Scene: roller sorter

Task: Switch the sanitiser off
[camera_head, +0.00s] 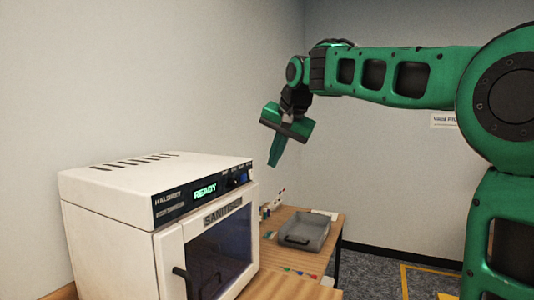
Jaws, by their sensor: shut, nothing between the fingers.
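The sanitiser (130,190) is a white box-shaped machine at the lower left. Its dark control panel (172,206) runs along the top of its front, and a green display reads READY (205,190). Small controls (238,178) sit at the right end of the panel, too small to tell apart. Its door (215,255) has a dark window and a black handle and looks closed. My gripper (275,160) is shut and empty, pointing down in the air, up and to the right of the panel and apart from the machine.
A wooden table (328,237) stands behind and right of the sanitiser, with a grey tray (305,232) and small coloured items on it. A pale wall (130,70) rises behind the sanitiser. The carpeted floor at right has yellow tape (404,280).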

